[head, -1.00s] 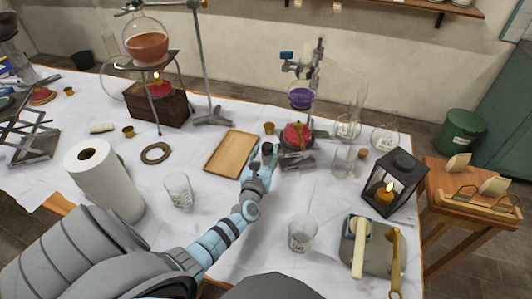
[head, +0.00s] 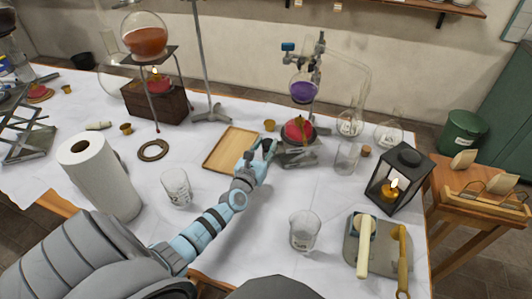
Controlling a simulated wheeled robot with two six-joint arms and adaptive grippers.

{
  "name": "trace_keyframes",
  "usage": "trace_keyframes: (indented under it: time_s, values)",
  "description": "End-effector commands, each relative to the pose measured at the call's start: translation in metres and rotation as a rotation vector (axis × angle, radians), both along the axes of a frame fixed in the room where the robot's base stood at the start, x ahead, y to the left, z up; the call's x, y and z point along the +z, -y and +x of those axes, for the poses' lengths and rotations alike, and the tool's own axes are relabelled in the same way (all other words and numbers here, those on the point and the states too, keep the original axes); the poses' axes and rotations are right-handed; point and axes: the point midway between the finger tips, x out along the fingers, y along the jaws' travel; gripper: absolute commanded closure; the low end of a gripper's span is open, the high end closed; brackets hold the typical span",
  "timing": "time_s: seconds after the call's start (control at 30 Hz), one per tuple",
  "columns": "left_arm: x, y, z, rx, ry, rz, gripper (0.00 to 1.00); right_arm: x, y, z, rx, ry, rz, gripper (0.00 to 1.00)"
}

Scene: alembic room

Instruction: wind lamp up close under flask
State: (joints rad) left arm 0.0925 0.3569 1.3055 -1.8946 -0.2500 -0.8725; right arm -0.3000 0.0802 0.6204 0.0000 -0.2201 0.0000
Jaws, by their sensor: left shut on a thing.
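A flask with purple liquid (head: 302,90) is clamped to a stand at the back right. A red lamp (head: 297,130) stands upright below it on a small grey lab jack (head: 300,157). A small gap shows between lamp and flask. I cannot make out a flame on this lamp. My left gripper (head: 266,149) is at the jack's left side, shut on what looks like its dark winding knob, which the fingers mostly hide. My right gripper is not in view.
A wooden tray (head: 231,150) lies just left of my left gripper. Glass beakers (head: 346,159) and a lit lantern (head: 396,181) stand to the right. A glass beaker (head: 304,230) stands in front. A paper towel roll (head: 98,178) stands at the left.

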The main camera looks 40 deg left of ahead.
Motion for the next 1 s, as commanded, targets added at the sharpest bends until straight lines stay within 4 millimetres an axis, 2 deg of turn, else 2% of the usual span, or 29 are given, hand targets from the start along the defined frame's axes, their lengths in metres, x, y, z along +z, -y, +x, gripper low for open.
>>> trace_keyframes:
  time_s: [0.23,0.27,0.3,0.67,0.77,1.0]
  values:
    - [0.000,0.001,-0.001,-0.003,-0.006,-0.002,0.94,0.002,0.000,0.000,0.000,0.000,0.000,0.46]
    - [-0.001,0.001,-0.001,-0.003,-0.006,-0.002,0.61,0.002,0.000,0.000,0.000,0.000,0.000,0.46]
    - [-0.001,0.001,-0.001,-0.003,-0.006,-0.002,0.57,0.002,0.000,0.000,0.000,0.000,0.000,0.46]
    - [0.000,0.002,-0.006,-0.003,-0.004,-0.001,0.57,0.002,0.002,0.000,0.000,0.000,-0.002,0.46]
    - [-0.001,0.008,-0.023,-0.004,-0.006,-0.002,0.57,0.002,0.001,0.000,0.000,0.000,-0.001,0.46]
    - [-0.001,0.026,-0.087,-0.004,-0.008,-0.001,0.57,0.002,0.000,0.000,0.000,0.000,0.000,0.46]
